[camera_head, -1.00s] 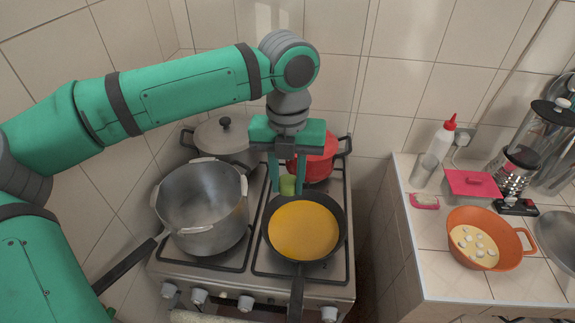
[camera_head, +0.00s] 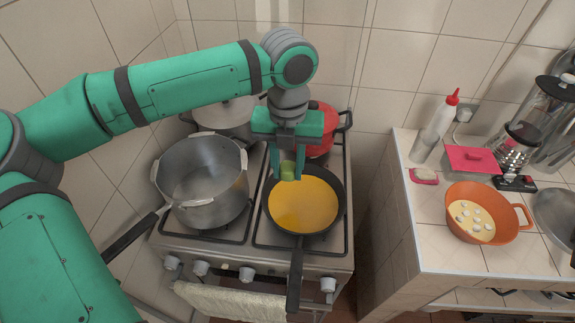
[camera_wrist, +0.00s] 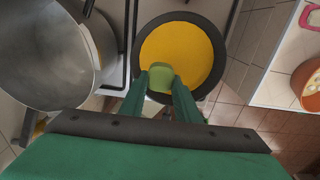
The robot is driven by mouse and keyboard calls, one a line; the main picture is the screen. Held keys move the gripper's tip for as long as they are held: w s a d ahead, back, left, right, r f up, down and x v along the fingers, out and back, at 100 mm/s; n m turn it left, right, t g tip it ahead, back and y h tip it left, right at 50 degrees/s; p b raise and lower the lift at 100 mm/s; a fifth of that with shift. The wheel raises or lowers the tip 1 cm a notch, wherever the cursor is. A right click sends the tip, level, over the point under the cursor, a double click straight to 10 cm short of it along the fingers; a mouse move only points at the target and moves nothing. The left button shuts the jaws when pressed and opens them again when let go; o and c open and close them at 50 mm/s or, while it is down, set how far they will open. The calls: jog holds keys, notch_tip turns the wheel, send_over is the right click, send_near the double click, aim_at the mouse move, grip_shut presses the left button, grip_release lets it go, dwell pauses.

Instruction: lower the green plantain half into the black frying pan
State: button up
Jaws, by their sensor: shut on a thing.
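The black frying pan (camera_head: 338,219) sits on the stove's front right burner and holds a yellow-orange layer (camera_head: 303,207). My gripper (camera_head: 287,175) is shut on the green plantain half (camera_head: 288,171), over the back left part of the pan. In the wrist view the plantain half (camera_wrist: 161,78) sits between the two fingertips, in front of the yellow layer. The pan's dark rim (camera_wrist: 216,38) shows around it there. Whether the plantain touches the yellow layer I cannot tell.
A large open metal pot (camera_head: 202,180) stands left of the pan. A lidded grey pot (camera_head: 228,117) and a red pot (camera_head: 322,128) stand behind. The frying pan's handle (camera_head: 295,275) points to the front. An orange pan (camera_head: 486,213) is on the counter at right.

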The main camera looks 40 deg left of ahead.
aim_at(287, 178)
jog(key=shift+w, duration=0.1)
jog(key=shift+a+f, duration=0.1)
jog(key=shift+f, duration=0.15)
jog(key=shift+d+f, duration=0.2)
jog(key=shift+f, duration=0.5)
jog(key=shift+a+f, duration=0.1)
jog(key=shift+f, duration=1.75)
jog(key=shift+f, duration=0.3)
jog(key=o, duration=1.1)
jog(key=shift+r, duration=0.1)
